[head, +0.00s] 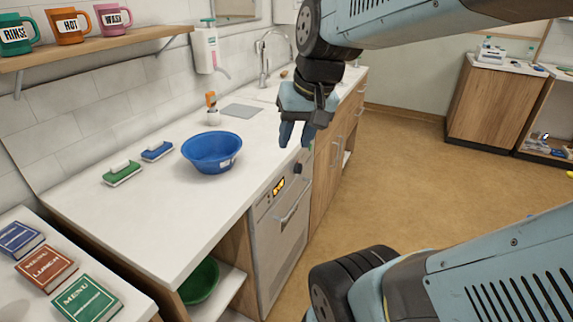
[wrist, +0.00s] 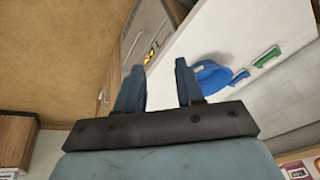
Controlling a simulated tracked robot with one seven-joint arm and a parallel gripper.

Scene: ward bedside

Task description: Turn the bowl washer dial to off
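A blue bowl (head: 212,153) stands on the white counter (head: 150,215), with green (head: 122,173) and blue (head: 157,151) brushes to its left. A green bowl (head: 200,282) sits on the shelf below. The floor (head: 400,160) right of the washer is clear.

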